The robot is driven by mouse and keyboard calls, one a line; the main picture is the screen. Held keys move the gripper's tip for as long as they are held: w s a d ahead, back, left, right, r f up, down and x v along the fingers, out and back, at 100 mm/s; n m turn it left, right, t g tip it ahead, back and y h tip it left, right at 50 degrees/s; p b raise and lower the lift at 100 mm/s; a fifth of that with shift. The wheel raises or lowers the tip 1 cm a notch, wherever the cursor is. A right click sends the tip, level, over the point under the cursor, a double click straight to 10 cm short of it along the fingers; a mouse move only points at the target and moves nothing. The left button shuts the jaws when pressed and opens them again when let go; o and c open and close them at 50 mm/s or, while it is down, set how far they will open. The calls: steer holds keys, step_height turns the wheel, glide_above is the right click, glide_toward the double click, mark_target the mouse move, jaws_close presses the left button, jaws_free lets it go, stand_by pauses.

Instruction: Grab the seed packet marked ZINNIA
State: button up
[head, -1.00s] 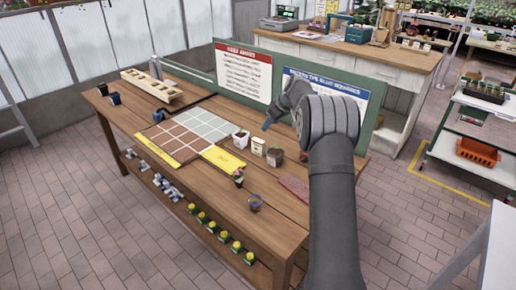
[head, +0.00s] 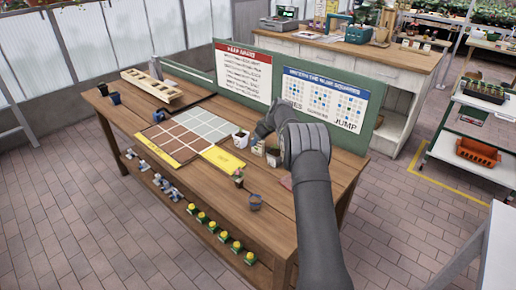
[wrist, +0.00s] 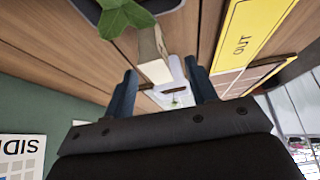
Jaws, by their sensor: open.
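A small cream packet-like item (wrist: 152,55) shows in the wrist view between and just beyond my fingertips. No name on it is readable, so I cannot tell whether it is the ZINNIA packet. It also shows in the head view (head: 258,149) among the pots on the wooden table. My gripper (wrist: 162,67) is open, with one dark blue finger on either side. I cannot tell whether the fingers touch the item. In the head view my arm hides the fingers.
A white pot (head: 240,138) stands left of the cream item, and a potted plant (wrist: 125,18) is close beside it. The yellow OUT strip (wrist: 255,35) edges a tiled grid. A green signboard (head: 375,122) stands behind.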

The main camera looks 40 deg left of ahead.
mark_target(259, 149)
steer(key=shift+x, duration=2.3)
steer(key=shift+w+d, duration=0.1)
steer(key=shift+d, duration=0.05)
steer(key=c, duration=1.1)
